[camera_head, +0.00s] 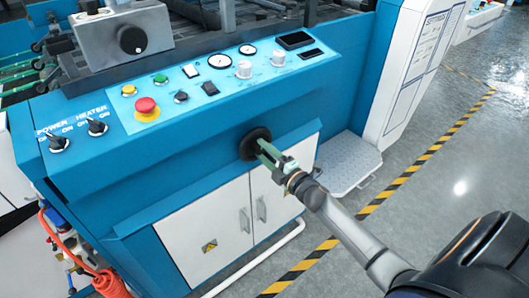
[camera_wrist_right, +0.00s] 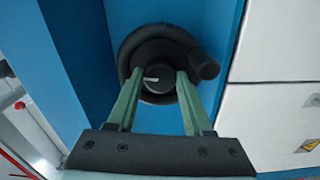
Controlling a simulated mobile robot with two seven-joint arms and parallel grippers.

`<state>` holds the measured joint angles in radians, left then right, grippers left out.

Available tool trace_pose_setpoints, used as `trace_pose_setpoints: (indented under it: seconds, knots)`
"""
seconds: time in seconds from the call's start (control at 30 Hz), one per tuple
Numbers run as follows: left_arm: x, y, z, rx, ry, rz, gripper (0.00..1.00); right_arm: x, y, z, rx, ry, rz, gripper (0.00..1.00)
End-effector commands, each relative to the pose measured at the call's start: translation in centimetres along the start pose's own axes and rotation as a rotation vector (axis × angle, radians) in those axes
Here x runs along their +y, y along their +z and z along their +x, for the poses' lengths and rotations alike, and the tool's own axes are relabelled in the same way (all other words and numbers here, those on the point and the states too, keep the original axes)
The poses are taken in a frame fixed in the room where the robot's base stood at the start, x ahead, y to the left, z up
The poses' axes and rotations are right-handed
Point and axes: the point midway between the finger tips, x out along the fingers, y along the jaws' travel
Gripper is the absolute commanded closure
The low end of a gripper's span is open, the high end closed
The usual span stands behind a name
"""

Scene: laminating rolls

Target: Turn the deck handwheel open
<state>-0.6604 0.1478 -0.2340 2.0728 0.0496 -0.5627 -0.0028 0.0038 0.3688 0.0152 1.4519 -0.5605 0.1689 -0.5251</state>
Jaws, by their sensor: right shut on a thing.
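The black round handwheel (camera_head: 249,146) is mounted on the blue front panel of the machine, above the white cabinet doors. In the right wrist view the handwheel (camera_wrist_right: 133,48) shows its round rim, its central hub and a knob handle (camera_wrist_right: 207,69) at the right. My right gripper (camera_head: 262,148) reaches the wheel from the lower right. In the right wrist view its two green fingers (camera_wrist_right: 156,82) sit on either side of the hub and are shut on it. The fingertips partly hide the hub and rim. My left gripper is not in view.
The blue control panel (camera_head: 215,80) above carries a red emergency button (camera_head: 146,107), gauges, knobs and switches. White cabinet doors (camera_head: 225,225) lie below the wheel. A grey step plate (camera_head: 347,163) and striped floor tape (camera_head: 395,180) are at the right. An orange coiled hose (camera_head: 110,283) hangs at the lower left.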

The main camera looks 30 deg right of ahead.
Motion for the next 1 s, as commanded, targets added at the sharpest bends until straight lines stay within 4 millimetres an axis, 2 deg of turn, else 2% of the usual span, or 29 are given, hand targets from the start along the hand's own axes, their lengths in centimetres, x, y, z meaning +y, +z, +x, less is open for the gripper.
trace_pose_setpoints:
  seconds: [0.33, 0.37, 0.6, 0.87, 1.0]
  knots:
    - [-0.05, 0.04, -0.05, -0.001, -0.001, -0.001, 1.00, 0.12, -0.12, 0.06, 0.003, 0.003, -0.001, 1.00]
    - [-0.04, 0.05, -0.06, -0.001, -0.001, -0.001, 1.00, 0.12, -0.12, 0.06, 0.003, 0.003, -0.001, 0.46]
    - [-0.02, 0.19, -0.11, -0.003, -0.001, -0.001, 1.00, 0.06, -0.07, 0.03, 0.001, 0.001, 0.000, 0.19]
    - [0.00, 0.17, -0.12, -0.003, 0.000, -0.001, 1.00, 0.01, -0.03, -0.05, 0.000, 0.000, 0.000, 0.19]
    - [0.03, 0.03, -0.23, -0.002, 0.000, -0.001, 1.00, -0.02, -0.03, -0.87, 0.000, -0.001, 0.001, 0.19]
